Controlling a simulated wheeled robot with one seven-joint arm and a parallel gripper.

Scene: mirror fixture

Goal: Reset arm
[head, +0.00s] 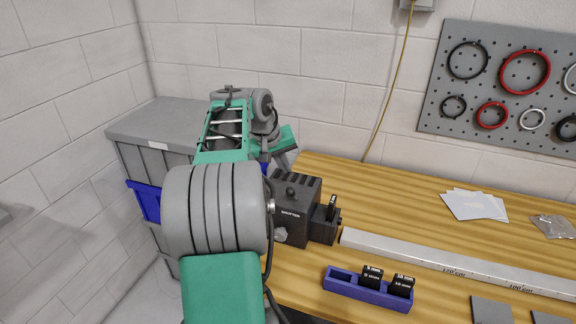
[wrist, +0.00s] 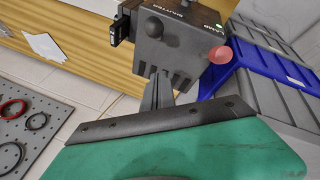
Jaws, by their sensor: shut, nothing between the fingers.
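My arm, with green links and grey joints, fills the left middle of the head view and hides part of what is behind it. In the wrist view my gripper (wrist: 160,80) shows as two thin dark fingers lying together, shut and empty. They point towards the dark lamp box (wrist: 178,38), and I cannot tell how far apart they are. The box also shows in the head view (head: 299,190), on the bench just right of my arm, with a "SHUTTER" label. The gripper's fingers are hard to make out in the head view.
A wooden bench (head: 400,192) carries a long marked rail (head: 440,256), a blue holder (head: 345,286) with black slides, and white cards (head: 474,205). A grey bin (head: 130,135) stands left, by the walls. A pegboard (head: 470,95) with rings hangs behind. The back of the bench is mostly clear.

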